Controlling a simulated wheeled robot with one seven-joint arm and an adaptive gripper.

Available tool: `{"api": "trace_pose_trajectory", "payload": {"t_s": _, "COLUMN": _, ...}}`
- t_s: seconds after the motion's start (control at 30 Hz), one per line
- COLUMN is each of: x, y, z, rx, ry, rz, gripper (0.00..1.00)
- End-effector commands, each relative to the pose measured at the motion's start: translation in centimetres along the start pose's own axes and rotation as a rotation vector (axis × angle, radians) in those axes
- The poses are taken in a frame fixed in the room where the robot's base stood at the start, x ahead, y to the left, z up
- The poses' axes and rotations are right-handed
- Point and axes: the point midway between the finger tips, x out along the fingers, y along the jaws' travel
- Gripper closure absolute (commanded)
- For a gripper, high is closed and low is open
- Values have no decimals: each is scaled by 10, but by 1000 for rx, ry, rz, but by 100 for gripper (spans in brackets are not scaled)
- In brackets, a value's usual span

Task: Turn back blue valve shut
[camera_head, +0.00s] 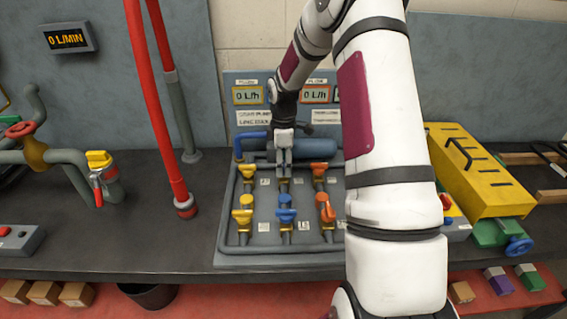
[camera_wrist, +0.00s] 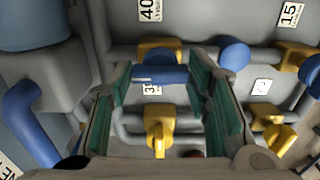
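A panel of pipes and valves (camera_head: 262,228) lies on the workbench. My gripper (camera_head: 284,172) points down at the upper middle of the panel and hides the valve beneath it in the head view. In the wrist view, a blue valve handle (camera_wrist: 160,75) lies crosswise between my two fingers (camera_wrist: 160,85), by a yellow valve body. The fingers are apart with green pads; I cannot tell whether they touch the handle's ends. Two other blue valve parts (camera_head: 286,199) show below the gripper in the head view. A rounded blue part (camera_wrist: 233,53) is right of the fingers.
Yellow valves (camera_head: 246,200) stand left and orange valves (camera_head: 322,198) right on the panel. A thick blue-grey pipe crosses behind my gripper. Displays (camera_head: 247,95) read 0 L/h. A red pipe (camera_head: 160,110) rises at left; a yellow box (camera_head: 480,175) stands at right.

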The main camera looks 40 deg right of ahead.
Motion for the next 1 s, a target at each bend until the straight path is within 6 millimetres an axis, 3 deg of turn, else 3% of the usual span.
{"api": "trace_pose_trajectory", "payload": {"t_s": 0.47, "x": 0, "y": 0, "z": -1, "rx": 77, "ry": 0, "rz": 0, "gripper": 83}}
{"api": "trace_pose_trajectory", "payload": {"t_s": 1.0, "x": 0, "y": 0, "z": -1, "rx": 536, "ry": 0, "rz": 0, "gripper": 83}}
